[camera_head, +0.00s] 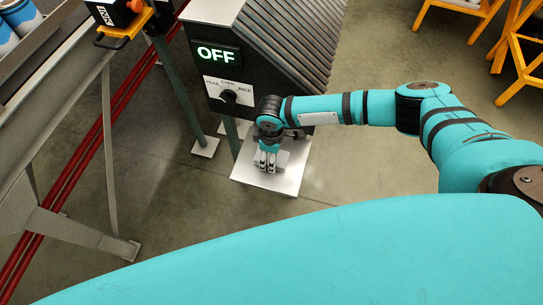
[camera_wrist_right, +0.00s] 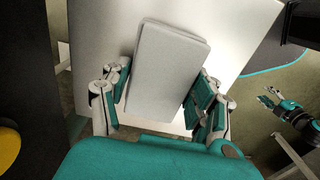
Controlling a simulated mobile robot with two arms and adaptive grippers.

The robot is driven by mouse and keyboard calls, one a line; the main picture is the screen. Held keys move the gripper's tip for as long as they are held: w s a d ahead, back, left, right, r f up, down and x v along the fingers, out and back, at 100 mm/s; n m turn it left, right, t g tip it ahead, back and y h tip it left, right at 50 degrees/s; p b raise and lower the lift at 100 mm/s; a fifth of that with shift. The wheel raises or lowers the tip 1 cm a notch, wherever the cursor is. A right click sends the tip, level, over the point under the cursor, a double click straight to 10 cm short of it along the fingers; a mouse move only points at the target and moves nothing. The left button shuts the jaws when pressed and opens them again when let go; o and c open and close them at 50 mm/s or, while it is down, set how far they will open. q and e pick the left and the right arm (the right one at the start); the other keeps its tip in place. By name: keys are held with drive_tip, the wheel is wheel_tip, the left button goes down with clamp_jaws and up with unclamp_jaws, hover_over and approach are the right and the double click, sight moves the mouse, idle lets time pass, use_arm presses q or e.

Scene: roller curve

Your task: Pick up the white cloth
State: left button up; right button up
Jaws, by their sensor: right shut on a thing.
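The white cloth (camera_wrist_right: 165,70) is a folded, pale grey-white rectangle in the right wrist view. It lies between the fingers of my right gripper (camera_wrist_right: 160,98), which is shut on it. In the head view my right gripper (camera_head: 267,164) points down at the light shelf (camera_head: 290,180) below the dark machine, and the cloth is mostly hidden by the gripper there. I cannot tell whether the cloth still touches the shelf. My left gripper (camera_wrist_right: 272,98) shows small at the right of the wrist view, fingers apart and empty; it is out of the head view.
The dark machine (camera_head: 215,90) with an OFF display and a dial stands just behind my right gripper. A grey metal frame with red rails (camera_head: 110,110) is at the left. Yellow stands (camera_head: 520,70) are at the top right. The floor right of the shelf is clear.

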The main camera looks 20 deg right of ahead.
drive_tip(key=shift+r, duration=0.45)
drive_tip(key=r, duration=0.2)
drive_tip(key=shift+s+d+r, duration=0.2)
drive_tip(key=shift+s+r, duration=0.1)
drive_tip(key=s+d, duration=0.3)
drive_tip(key=s, duration=0.4)
drive_tip(key=s+d+r+b, duration=0.1)
drive_tip(key=s+d, duration=0.2)
drive_tip(key=s, duration=0.4)
drive_tip(key=shift+r, duration=0.25)
